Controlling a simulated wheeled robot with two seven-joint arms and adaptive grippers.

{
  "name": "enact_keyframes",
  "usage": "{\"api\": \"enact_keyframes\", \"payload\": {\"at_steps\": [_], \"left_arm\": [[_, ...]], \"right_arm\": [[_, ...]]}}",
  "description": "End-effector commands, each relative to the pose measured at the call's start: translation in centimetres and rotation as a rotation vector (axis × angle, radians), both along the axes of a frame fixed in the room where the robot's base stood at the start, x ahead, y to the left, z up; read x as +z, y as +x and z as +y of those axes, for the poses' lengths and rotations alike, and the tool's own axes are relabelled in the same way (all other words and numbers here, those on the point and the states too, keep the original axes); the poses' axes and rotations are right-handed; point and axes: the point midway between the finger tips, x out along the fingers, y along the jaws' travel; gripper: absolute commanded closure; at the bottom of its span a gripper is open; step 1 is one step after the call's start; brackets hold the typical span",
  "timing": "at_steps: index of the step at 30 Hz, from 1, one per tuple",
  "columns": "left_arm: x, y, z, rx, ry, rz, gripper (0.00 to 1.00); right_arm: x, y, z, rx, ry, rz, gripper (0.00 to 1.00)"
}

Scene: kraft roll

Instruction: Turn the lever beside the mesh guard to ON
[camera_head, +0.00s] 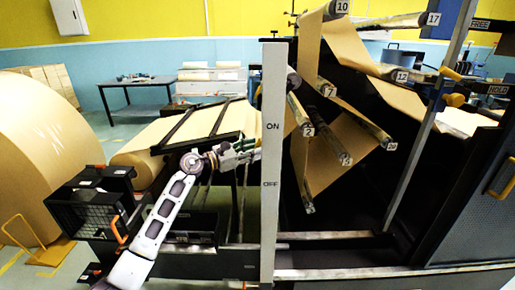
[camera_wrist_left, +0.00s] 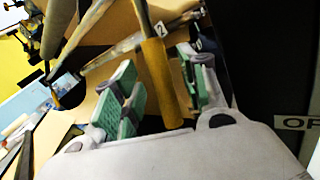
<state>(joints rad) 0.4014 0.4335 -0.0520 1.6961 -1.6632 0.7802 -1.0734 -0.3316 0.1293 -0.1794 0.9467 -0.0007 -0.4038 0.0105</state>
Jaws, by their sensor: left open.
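A pale upright post (camera_head: 271,225) carries the labels ON, higher, and OFF, lower. My left gripper (camera_head: 246,150) reaches in from the left, close to the post at a height between the labels. In the left wrist view the gripper (camera_wrist_left: 155,90) is open, with green pads apart. A yellow handle on a grey rod, seemingly the lever (camera_wrist_left: 163,75), shows between its fingers; I cannot tell whether they touch it. An OFF label (camera_wrist_left: 297,123), partly cut off, is at the right there. In the head view the lever is not clear. My right gripper is not in view.
Numbered rollers with brown paper (camera_head: 335,140) fill the space right of the post. A dark mesh panel (camera_head: 480,190) stands far right, near FREE and HOLD labels. A large kraft roll (camera_head: 40,140) stands left. A dark table (camera_head: 135,84) is behind.

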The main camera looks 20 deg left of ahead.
Motion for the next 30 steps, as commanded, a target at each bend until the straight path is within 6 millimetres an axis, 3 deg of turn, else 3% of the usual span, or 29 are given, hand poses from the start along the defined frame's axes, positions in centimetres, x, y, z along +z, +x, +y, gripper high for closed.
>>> {"api": "enact_keyframes", "payload": {"at_steps": [7,19,29,30], "left_arm": [[0.1,1.3,-1.2,0.000,-0.001,0.000,0.57],[0.0,1.6,-1.5,0.000,0.000,0.000,0.57],[0.0,1.5,-1.5,0.000,-0.001,0.001,1.00],[0.0,1.5,-1.5,0.000,-0.001,0.001,1.00]], "right_arm": [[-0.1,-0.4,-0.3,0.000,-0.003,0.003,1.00],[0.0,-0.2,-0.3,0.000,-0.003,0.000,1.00],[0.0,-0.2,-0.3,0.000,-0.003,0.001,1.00],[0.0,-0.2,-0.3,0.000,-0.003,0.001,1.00]]}}
